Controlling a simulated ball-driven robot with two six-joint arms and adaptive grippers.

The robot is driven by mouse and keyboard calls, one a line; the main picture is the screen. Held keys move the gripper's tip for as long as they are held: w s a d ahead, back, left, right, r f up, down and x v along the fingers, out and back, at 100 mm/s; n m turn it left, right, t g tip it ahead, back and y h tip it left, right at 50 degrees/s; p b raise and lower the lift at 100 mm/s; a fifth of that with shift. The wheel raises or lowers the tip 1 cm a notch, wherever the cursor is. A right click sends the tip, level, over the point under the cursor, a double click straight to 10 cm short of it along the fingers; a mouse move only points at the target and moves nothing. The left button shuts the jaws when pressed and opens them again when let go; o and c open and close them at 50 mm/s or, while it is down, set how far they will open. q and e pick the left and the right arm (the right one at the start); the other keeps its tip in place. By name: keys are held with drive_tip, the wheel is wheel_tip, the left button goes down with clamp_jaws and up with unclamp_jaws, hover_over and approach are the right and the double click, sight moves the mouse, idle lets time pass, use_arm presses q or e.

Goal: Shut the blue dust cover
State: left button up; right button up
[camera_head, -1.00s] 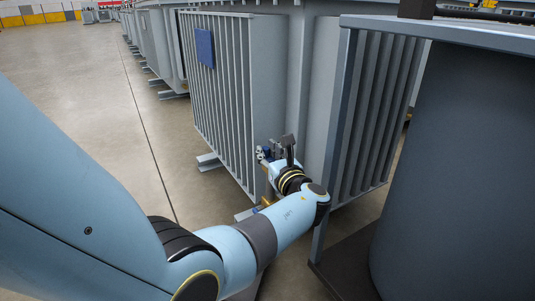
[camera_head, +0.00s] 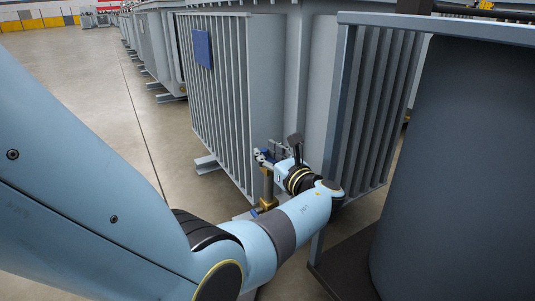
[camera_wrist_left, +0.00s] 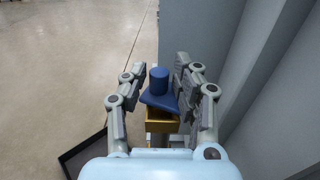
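The blue dust cover (camera_wrist_left: 159,90) shows in the left wrist view as a flat blue plate with a round knob. It sits at an angle over a brass-coloured fitting (camera_wrist_left: 160,122). My left gripper (camera_wrist_left: 159,77) is open, with one finger on each side of the cover. The right-hand finger is close to the cover; I cannot tell whether it touches. In the head view my left gripper (camera_head: 270,155) is beside the finned grey tank, above a brass pipe (camera_head: 267,187). The cover is too small to make out surely there. My right gripper is not in view.
The finned grey tank (camera_head: 222,95) stands just behind my left gripper. A second finned panel (camera_head: 375,110) and a large dark tank (camera_head: 455,170) stand to the right. A dark-rimmed tray (camera_wrist_left: 85,155) lies low in the wrist view. Open floor (camera_head: 75,100) lies left.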

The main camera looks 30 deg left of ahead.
use_arm(q)
wheel_tip(320, 180, up, 10)
idle(0.6)
